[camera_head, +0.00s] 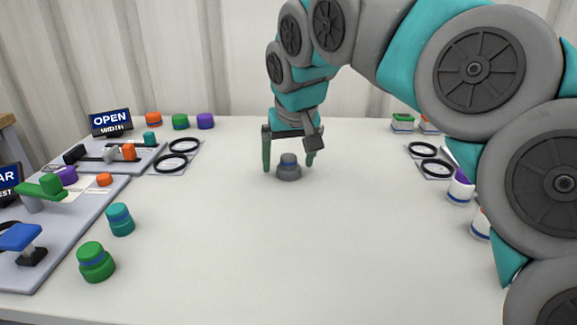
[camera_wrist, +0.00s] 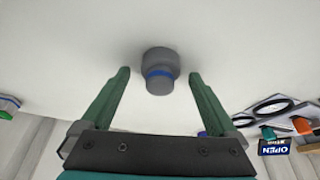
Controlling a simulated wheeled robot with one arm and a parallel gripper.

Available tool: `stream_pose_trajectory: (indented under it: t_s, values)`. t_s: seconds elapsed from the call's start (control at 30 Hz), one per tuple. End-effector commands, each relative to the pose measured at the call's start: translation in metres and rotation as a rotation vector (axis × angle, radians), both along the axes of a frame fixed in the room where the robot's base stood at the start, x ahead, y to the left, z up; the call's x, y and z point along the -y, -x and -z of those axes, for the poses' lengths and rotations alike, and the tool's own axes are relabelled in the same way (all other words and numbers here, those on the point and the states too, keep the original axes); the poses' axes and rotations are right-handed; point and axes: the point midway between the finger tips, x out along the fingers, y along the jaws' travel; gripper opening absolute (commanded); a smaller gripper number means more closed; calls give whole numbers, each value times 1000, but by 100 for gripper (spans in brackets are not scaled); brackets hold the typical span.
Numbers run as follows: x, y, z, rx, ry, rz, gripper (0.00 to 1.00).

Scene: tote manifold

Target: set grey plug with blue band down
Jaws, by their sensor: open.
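The grey plug with blue band (camera_head: 289,170) stands upright on the white table, near the middle. It also shows in the wrist view (camera_wrist: 159,72), just beyond the fingertips. My gripper (camera_head: 289,168) is open, with one green finger on each side of the plug. In the wrist view my gripper (camera_wrist: 158,75) shows clear gaps between the plug and both fingers. Nothing is held.
A green plug (camera_head: 96,263) and a teal plug (camera_head: 120,220) stand at front left. Boards with valves and an OPEN sign (camera_head: 110,122) lie at left. Orange, green and purple plugs stand at back left. Black rings (camera_head: 423,149) lie at right.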

Motion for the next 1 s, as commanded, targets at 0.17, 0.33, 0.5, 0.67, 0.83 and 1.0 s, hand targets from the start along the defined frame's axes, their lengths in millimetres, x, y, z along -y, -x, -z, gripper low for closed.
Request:
stream_pose_trajectory:
  t_s: [0.17, 0.33, 0.5, 0.67, 0.83, 1.0]
  values:
    - [0, 0, 0, 0, 0, 0, 87]
    - [0, 0, 0, 0, 0, 1, 68]
    - [0, 0, 0, 0, 0, 1, 48]
    - [0, 0, 0, 0, -1, 1, 30]
    - [0, 0, 0, 0, -1, 1, 11]
    - [0, 0, 0, 1, -1, 1, 0]
